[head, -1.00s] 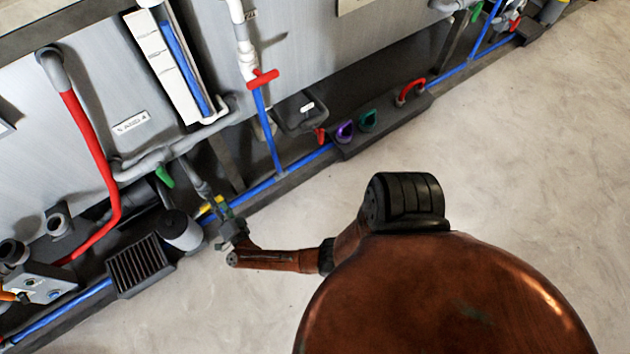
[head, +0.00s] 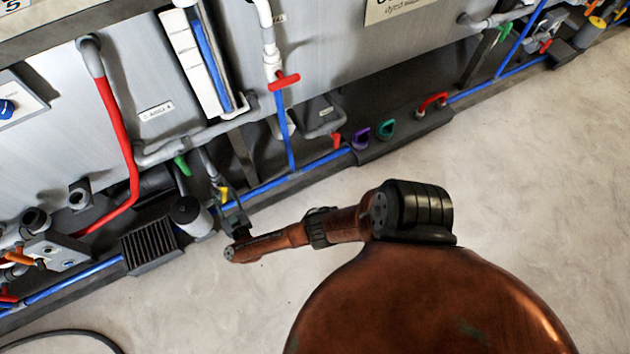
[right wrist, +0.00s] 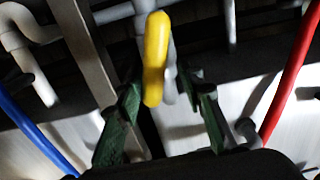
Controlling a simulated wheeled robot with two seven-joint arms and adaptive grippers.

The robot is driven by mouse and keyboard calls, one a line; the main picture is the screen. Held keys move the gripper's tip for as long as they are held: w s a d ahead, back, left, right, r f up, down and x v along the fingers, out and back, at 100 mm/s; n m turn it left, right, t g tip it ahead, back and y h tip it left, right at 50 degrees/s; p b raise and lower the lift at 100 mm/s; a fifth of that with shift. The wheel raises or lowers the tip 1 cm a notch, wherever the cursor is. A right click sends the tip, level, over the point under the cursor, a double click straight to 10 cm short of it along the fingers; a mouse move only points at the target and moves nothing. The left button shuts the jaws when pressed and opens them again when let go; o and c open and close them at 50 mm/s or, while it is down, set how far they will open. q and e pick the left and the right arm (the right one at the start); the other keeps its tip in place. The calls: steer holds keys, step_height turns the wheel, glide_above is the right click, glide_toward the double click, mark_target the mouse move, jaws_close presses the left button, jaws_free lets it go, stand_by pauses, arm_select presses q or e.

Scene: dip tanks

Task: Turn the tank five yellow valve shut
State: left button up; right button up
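The yellow valve handle (head: 223,193) sits low on grey pipework at the tank's foot, close above the blue floor pipe. In the right wrist view the yellow handle (right wrist: 155,58) stands nearly upright, slightly tilted. My right gripper (right wrist: 163,88) is open, with one green finger on each side of the handle's lower end. A gap shows on both sides, so I see no grip on it. In the head view my right gripper (head: 234,208) is small and dark, just below the handle. My left gripper is not in view.
A green handle (head: 182,165) hangs just left of the yellow one. A dark-topped cylinder (head: 190,215) and a black grate (head: 150,248) stand nearby. Red (head: 284,82), purple (head: 361,137) and teal (head: 386,129) handles lie to the right.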

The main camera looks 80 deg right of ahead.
steer(key=s+a+n+t+y+p, duration=0.4)
steer(key=s+a+n+y+p, duration=0.4)
steer(key=s+p, duration=0.45)
arm_select(q)
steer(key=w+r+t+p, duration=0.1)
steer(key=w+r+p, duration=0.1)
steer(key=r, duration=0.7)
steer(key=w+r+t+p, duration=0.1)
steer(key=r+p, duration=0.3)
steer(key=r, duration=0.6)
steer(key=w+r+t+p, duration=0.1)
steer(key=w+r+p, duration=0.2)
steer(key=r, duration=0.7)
steer(key=shift+p, duration=0.45)
arm_select(e)
steer(key=s+a+f+g+y, duration=0.1)
steer(key=s+f+g+y, duration=0.1)
steer(key=s, duration=0.6)
steer(key=s+a+f+n+g+y, duration=0.1)
steer(key=s+a+f+g+y, duration=0.1)
steer(key=s, duration=0.7)
steer(key=s+a+f+n+g+y, duration=0.1)
steer(key=s+f+g+y, duration=0.1)
steer(key=s, duration=0.7)
steer(key=shift+a+f+g, duration=0.2)
steer(key=shift+f+g, duration=0.2)
steer(key=shift+g, duration=0.3)
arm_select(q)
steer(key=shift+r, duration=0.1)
